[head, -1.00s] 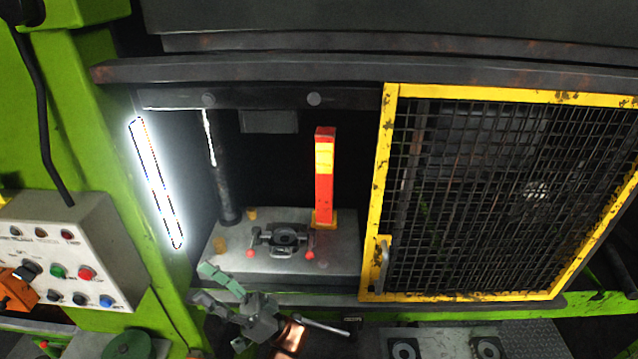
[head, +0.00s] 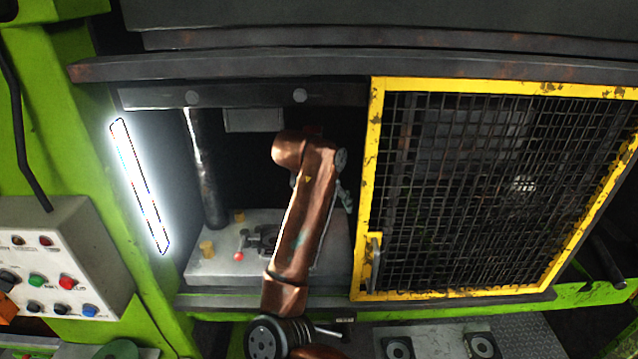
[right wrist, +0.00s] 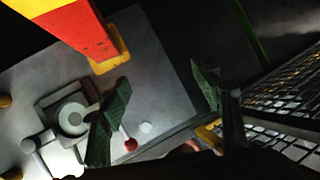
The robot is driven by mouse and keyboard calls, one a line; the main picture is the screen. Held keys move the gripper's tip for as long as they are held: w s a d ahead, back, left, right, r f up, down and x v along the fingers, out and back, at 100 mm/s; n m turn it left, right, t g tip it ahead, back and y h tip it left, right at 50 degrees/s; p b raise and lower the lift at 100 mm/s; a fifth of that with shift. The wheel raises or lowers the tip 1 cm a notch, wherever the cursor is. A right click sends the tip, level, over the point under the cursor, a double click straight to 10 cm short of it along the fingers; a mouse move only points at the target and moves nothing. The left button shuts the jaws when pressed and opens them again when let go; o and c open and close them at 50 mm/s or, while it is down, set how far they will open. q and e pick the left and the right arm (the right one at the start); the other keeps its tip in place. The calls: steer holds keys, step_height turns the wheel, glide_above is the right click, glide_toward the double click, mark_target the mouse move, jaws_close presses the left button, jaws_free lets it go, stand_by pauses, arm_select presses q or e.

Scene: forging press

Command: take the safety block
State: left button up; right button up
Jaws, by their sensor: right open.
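The safety block is a red post with a yellow band. In the right wrist view it (right wrist: 82,30) stands at the upper left, on a yellow base on the grey press bed (right wrist: 165,60). The block is beyond the left finger in the wrist view, not between the fingers. In the head view the gripper (head: 343,192) is mostly hidden behind my arm. My left gripper is not in view.
A yellow-framed mesh guard (head: 366,190) stands close on the right of the opening. A dark column (head: 205,170) and a lit strip (head: 140,185) are on the left. A die fixture with a red-knobbed handle (right wrist: 72,118) sits on the bed. A control panel (head: 60,250) is at the far left.

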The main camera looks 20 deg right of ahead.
steer(key=a+r+n+y, duration=0.1)
steer(key=a+r+y, duration=0.15)
steer(key=a, duration=0.35)
arm_select(q)
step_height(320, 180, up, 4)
steer(key=p, duration=0.4)
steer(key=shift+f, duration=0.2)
arm_select(e)
steer(key=w+d+f, duration=0.1)
steer(key=w+d, duration=0.3)
steer(key=w, duration=0.7)
steer(key=shift+w+f+t+y, duration=0.25)
steer(key=shift+w+t+y, duration=0.1)
steer(key=shift+t+y, duration=0.1)
steer(key=shift+f, duration=0.25)
jaws_close()
steer(key=shift+w+r, duration=0.1)
steer(key=shift+r, duration=0.1)
